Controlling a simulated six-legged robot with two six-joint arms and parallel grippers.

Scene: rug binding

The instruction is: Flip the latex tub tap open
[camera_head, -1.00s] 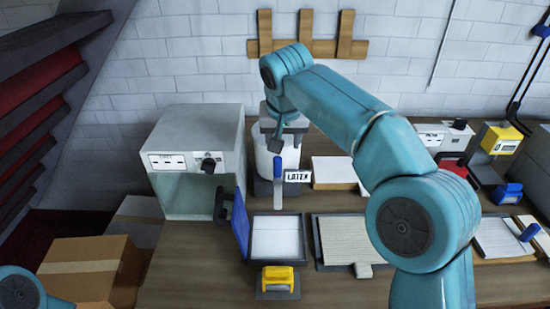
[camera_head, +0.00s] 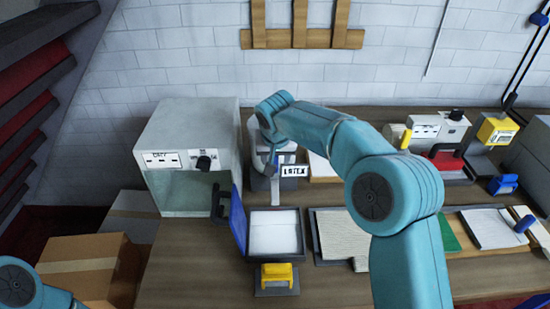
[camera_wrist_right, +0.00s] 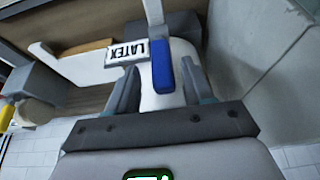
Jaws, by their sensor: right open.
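The latex tub (camera_head: 254,150) stands on the bench beside the grey oven-like box, mostly hidden behind my right arm in the head view. Its black-on-white LATEX label (camera_head: 294,171) shows, and also in the right wrist view (camera_wrist_right: 127,52). A blue tap lever (camera_wrist_right: 163,78) shows against the white tub in the wrist view. My right gripper (camera_wrist_right: 160,68) is open, with one finger on each side of the lever and gaps visible. In the head view its fingers are hard to make out at the tub. My left gripper is out of view.
A grey box with a dark-handled door (camera_head: 190,150) stands left of the tub. A tray with a white sheet (camera_head: 273,233) and a yellow-handled tool (camera_head: 276,275) lie in front. Ribbed mats (camera_head: 343,232) lie to the right. Bare bench (camera_head: 190,265) shows at front left.

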